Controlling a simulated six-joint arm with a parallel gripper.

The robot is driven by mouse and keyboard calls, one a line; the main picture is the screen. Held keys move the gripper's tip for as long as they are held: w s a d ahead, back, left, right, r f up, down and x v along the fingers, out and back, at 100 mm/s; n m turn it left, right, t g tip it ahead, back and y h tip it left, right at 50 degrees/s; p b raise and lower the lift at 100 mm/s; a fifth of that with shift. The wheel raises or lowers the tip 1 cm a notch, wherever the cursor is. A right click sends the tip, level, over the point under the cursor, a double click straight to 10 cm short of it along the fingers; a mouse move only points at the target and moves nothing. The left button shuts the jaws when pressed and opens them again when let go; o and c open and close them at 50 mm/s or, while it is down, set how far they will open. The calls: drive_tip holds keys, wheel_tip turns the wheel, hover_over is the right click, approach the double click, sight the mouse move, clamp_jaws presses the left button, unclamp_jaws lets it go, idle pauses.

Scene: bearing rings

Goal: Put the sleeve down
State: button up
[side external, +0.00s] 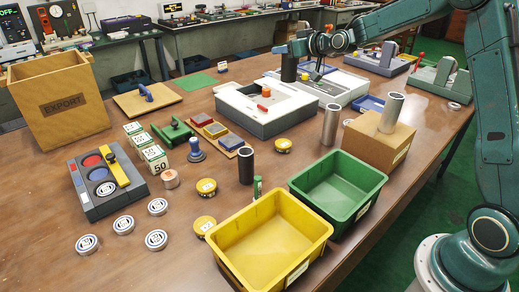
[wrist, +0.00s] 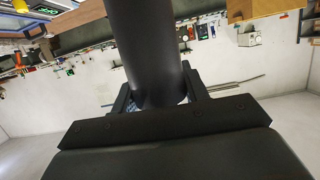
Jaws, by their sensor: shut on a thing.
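A dark sleeve (side external: 288,69) is upright between the fingers of my gripper (side external: 297,50) at the far side of the table. My gripper is shut on it. The dark sleeve also fills the upper middle of the wrist view (wrist: 143,45), with a finger on each side. Its lower end is by the back of the white-topped grey units; I cannot tell whether it touches anything. Another black sleeve (side external: 245,165) stands on the table (side external: 215,260). A silver sleeve (side external: 331,124) stands near a cardboard box (side external: 376,150), and another silver sleeve (side external: 391,113) stands on that box.
A yellow bin (side external: 325,232) and a green bin (side external: 380,182) stand in front. White-topped grey units (side external: 232,101) (side external: 352,86) lie near my gripper. A green mat (side external: 199,81) lies bare on the table, left of the units. Bearing rings (side external: 124,224) lie at front left.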

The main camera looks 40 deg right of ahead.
drive_tip(key=w+d+f, duration=0.2)
drive_tip(key=d+f, duration=0.3)
drive_tip(key=shift+w+d, duration=0.15)
drive_tip(key=shift+d, duration=0.1)
drive_tip(key=shift+f, duration=0.2)
wheel_tip(320, 180, down, 20)
idle(1.3)
idle(0.3)
drive_tip(key=o, duration=1.4)
drive_tip(key=shift+f, duration=0.15)
